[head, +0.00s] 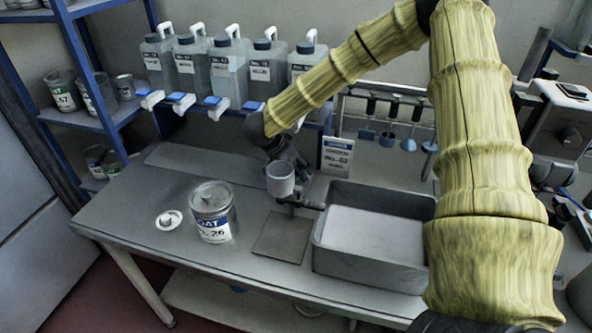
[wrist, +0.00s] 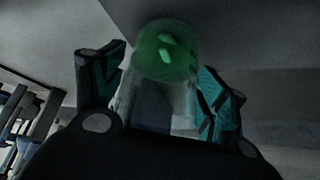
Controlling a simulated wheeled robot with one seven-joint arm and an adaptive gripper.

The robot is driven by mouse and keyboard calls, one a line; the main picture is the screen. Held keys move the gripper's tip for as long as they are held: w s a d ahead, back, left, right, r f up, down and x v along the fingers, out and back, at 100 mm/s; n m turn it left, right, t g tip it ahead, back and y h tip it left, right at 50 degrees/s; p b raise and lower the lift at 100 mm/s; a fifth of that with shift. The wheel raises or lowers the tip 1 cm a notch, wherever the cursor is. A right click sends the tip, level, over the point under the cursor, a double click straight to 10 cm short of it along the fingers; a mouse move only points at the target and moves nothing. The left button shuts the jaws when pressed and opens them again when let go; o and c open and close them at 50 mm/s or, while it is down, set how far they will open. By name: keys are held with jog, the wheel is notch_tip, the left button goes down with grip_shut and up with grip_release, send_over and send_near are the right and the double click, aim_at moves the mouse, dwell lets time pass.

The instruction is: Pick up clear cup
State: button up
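A clear, see-through cup (wrist: 150,100) with a green-looking round end stands between my gripper's fingers in the wrist view. My gripper (wrist: 163,85) has its two teal-padded fingers spread wide, one on each side of the cup. The pads lie close to its sides; whether they touch cannot be told. In the head view a pale grey cup (head: 280,180) is upright in front of my dark gripper (head: 287,160), over the table. It hides part of the fingers. Its underside and what it rests on are unclear.
A labelled paint can (head: 213,218) and a white lid (head: 168,219) lie left. A small sign (head: 337,156) and jugs (head: 228,70) are behind. The table's left end (head: 105,217) is clear.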

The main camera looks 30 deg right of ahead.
jog(key=c, duration=0.7)
jog(key=shift+a+r, duration=0.1)
